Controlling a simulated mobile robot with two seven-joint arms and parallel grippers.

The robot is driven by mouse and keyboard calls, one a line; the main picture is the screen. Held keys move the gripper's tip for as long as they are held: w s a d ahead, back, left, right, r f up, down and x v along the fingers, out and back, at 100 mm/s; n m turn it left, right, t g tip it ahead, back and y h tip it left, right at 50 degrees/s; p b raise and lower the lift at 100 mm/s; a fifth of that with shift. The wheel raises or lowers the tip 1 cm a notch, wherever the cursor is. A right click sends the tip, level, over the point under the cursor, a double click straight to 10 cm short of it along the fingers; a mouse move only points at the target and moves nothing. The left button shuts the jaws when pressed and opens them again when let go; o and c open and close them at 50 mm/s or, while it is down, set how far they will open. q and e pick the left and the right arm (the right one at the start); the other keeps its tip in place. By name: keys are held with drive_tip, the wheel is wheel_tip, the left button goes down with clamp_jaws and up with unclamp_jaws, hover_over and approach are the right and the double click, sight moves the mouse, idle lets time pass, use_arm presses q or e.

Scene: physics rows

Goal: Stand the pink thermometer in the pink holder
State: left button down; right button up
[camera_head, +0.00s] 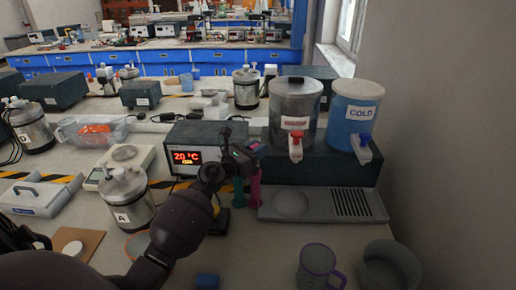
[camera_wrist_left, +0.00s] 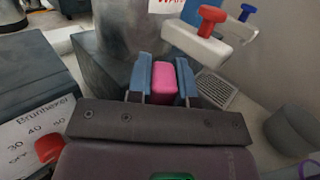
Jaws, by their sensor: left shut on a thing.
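My left gripper (camera_head: 248,149) is above the dark base in front of the red display unit. In the left wrist view its two blue fingers (camera_wrist_left: 162,82) are shut on the pink thermometer (camera_wrist_left: 164,78), of which only a short pink block shows. In the head view the gripper mostly hides the thermometer. A pink upright tube, seemingly the pink holder (camera_head: 254,188), stands just below the gripper beside a teal one (camera_head: 238,192). I cannot tell whether the thermometer touches the holder. My right gripper is not in view.
A display unit (camera_head: 186,158) reading 20 °C stands left of the gripper. Hot (camera_head: 295,105) and cold (camera_head: 355,113) dispensers with taps stand right, above a grey drip tray (camera_head: 325,203).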

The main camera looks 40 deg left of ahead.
use_arm(q)
drive_tip(key=shift+f, duration=0.1)
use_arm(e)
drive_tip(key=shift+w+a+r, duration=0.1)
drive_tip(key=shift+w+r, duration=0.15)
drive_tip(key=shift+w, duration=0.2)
use_arm(q)
drive_tip(key=c, duration=0.9)
unclamp_jaws()
drive_tip(key=shift+c, duration=0.2)
drive_tip(key=shift+r, duration=0.25)
wheel_tip(320, 180, up, 11)
drive_tip(key=p, duration=0.5)
drive_tip(key=shift+f, duration=0.15)
wheel_tip(320, 180, up, 9)
drive_tip(key=p, duration=0.2)
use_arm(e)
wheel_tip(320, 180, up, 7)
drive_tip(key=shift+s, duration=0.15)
use_arm(q)
drive_tip(key=shift+f, duration=0.15)
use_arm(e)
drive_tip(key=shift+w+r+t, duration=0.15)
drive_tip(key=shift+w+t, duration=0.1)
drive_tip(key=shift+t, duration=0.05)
